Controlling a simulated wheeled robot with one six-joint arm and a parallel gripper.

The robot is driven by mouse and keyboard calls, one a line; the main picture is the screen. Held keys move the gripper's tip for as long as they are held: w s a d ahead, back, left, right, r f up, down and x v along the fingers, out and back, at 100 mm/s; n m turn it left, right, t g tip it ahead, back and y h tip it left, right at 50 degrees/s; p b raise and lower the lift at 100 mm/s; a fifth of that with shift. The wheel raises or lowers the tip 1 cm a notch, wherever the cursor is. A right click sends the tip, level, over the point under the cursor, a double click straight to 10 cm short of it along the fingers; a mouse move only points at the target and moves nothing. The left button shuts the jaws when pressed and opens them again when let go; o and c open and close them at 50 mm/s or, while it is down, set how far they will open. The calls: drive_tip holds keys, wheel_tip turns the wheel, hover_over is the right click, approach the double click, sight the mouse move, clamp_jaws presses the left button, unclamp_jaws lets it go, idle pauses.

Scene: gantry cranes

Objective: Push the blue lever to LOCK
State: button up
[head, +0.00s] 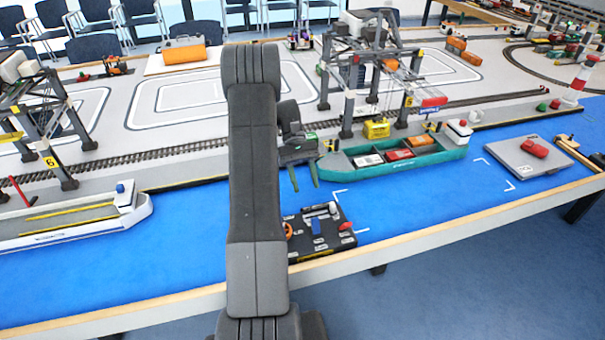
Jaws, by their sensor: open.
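The blue lever (316,227) stands on a dark control box (325,242) on the blue part of the table, near its front edge. The box also carries an orange wheel (287,231), a red knob (345,227) and a grey-white part at the back. Any LOCK marking is too small to read. My gripper (304,188) is open and empty, with its green fingertips pointing down. In the picture it is above and slightly left of the lever, apart from it. My arm hides the left side of the box.
A green ship (340,166) with containers lies just right of my gripper. A gantry crane (350,85) with a yellow part (376,129) stands behind it. A white ship (75,219) is at the left. Blue surface between is clear.

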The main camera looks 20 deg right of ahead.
drive_tip(key=shift+v, duration=1.4)
drive_tip(key=shift+c, duration=0.2)
idle(2.1)
